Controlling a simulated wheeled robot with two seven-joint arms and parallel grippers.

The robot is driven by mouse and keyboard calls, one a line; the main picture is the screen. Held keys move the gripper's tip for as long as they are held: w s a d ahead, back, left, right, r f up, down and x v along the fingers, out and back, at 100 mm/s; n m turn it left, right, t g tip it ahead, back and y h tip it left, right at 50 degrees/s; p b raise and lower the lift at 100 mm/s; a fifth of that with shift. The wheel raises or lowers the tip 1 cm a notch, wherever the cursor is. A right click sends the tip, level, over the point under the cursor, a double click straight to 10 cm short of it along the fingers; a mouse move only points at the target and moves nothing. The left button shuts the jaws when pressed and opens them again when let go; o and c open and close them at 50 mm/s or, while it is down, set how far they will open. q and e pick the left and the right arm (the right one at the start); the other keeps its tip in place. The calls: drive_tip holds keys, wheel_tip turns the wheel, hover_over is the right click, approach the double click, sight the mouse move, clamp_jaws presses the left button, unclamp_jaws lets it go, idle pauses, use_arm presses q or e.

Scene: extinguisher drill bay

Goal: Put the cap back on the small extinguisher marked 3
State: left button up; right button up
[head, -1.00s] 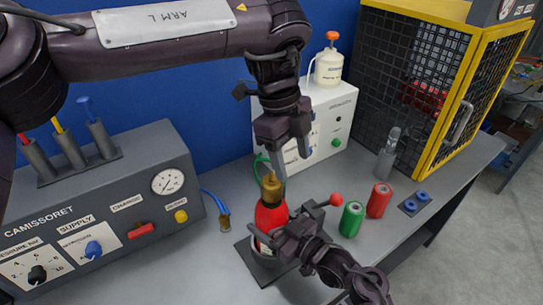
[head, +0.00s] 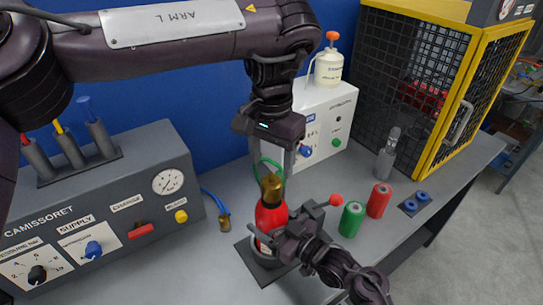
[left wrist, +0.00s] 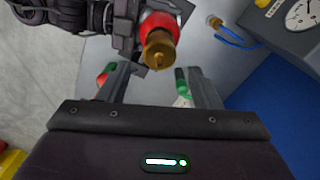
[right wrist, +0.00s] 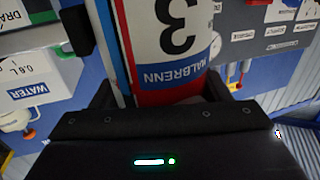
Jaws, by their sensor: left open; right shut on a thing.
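The small extinguisher (head: 269,216) is red and stands upright at the front middle of the bench. Its label with a 3 shows in the right wrist view (right wrist: 180,40). The brass cap (head: 271,186) sits on its top; I cannot tell whether it is tight. The cap also shows in the left wrist view (left wrist: 158,50), beyond the fingertips. My left gripper (head: 273,172) is open and empty, pointing down just above and behind the cap. My right gripper (right wrist: 165,95) is shut on the extinguisher's body; its own fingers are partly hidden in the head view.
The extinguisher stands in a dark holder (head: 246,252) with a red-knobbed lever (head: 336,199) beside it. Green (head: 351,219) and red (head: 378,200) cylinders stand to the right. A grey charging console (head: 110,205) is at left, a white box (head: 325,105) behind, and a yellow-framed cage (head: 440,80) at right.

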sight(271, 180)
use_arm(q)
drive_tip(key=shift+f, duration=4.05)
